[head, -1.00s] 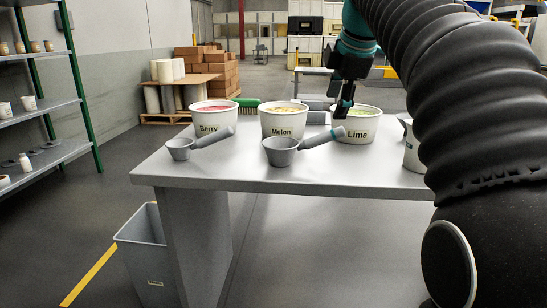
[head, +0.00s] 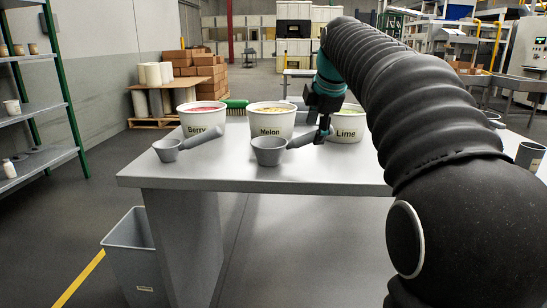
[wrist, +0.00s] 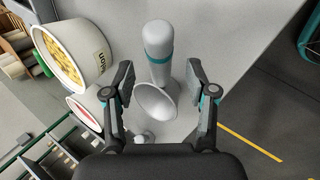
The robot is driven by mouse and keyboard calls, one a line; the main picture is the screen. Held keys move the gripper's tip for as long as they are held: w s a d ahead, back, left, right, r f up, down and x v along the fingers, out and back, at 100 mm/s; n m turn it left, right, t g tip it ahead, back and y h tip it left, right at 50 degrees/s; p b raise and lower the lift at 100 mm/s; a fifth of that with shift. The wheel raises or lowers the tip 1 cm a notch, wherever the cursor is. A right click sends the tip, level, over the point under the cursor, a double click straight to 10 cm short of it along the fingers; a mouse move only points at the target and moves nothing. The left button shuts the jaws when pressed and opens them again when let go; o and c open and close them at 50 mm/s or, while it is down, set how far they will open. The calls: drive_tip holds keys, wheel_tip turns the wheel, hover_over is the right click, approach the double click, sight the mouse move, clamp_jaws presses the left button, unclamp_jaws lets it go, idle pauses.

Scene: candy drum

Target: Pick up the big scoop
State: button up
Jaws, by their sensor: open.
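The big scoop (head: 268,151) is grey, with a round cup and a thick handle. It lies on the table in front of the Melon tub, its handle pointing right. In the wrist view the big scoop (wrist: 158,45) shows a teal band on its handle, and its cup faces the camera. My gripper (head: 323,133) is above the handle end in the head view and partly hides it. In the wrist view my gripper (wrist: 160,82) is open, with one finger on each side of the scoop and gaps between. A smaller scoop (head: 166,150) lies to the left.
Berry (head: 203,119), Melon (head: 272,122) and Lime (head: 347,127) tubs stand behind the scoops. A green brush (head: 237,106) lies behind them. A grey cup (head: 529,156) stands at the right. A bin (head: 132,248) stands on the floor by the table's left end.

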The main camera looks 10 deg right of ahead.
sight(315, 131)
drive_tip(key=shift+x, duration=1.8)
drive_tip(key=shift+d, duration=0.1)
clamp_jaws()
drive_tip(key=shift+r, duration=0.2)
